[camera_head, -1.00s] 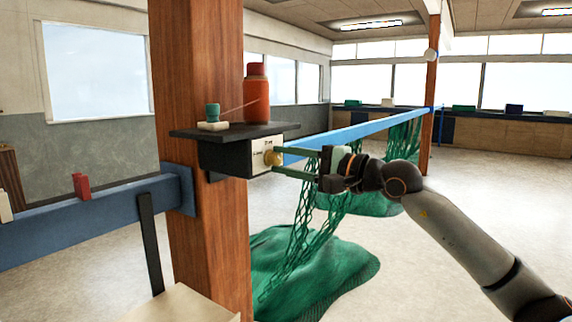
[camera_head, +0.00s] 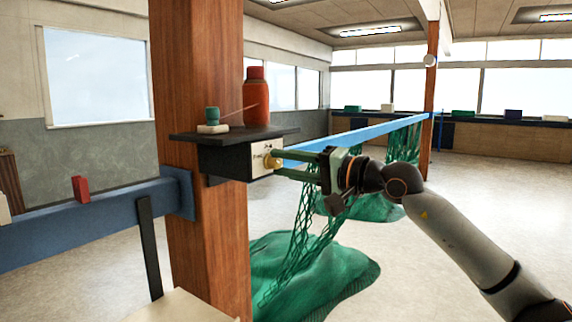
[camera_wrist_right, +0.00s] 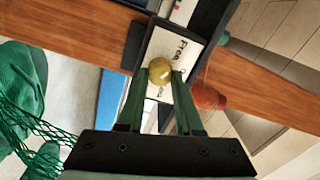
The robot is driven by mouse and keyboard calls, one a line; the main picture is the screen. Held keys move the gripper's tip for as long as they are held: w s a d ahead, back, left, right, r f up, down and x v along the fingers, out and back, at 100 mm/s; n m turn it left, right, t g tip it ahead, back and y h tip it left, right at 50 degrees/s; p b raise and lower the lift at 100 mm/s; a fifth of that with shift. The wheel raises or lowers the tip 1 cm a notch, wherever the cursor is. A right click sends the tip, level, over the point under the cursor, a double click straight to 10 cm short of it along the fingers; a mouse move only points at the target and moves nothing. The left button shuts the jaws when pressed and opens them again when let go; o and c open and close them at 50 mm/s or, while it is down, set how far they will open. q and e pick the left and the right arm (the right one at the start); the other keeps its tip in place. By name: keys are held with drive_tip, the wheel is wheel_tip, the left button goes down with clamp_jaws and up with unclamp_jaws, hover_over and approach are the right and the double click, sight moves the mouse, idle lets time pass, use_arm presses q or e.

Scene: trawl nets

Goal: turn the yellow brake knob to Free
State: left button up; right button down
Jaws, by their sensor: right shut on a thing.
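The yellow brake knob (camera_head: 268,161) sits on a white label plate (camera_head: 258,170) on the end of a dark box under a shelf on the wooden post. My right gripper (camera_head: 277,162) reaches it from the right, with its green fingers closed on either side of the knob. The right wrist view shows the round knob (camera_wrist_right: 160,71) between the fingertips (camera_wrist_right: 161,78). I cannot tell where the knob points. My left gripper is not in view.
Green netting (camera_head: 310,268) hangs and lies below my right arm. A blue beam (camera_head: 360,131) runs behind. Open floor lies to the right.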

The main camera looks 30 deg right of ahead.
drive_tip(key=c, duration=0.6)
unclamp_jaws()
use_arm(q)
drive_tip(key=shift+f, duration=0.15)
use_arm(e)
drive_tip(key=shift+s, duration=0.1)
drive_tip(key=shift+s+d+f, duration=0.15)
drive_tip(key=shift+d, duration=0.05)
use_arm(q)
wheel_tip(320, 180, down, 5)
drive_tip(key=b, duration=0.7)
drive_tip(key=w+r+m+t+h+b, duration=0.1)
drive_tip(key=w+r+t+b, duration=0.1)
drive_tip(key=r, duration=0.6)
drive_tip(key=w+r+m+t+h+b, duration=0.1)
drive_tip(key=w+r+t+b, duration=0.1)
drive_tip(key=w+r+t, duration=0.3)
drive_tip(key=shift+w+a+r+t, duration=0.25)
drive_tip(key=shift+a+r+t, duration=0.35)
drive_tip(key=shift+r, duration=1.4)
use_arm(e)
drive_tip(key=shift+v, duration=5.95)
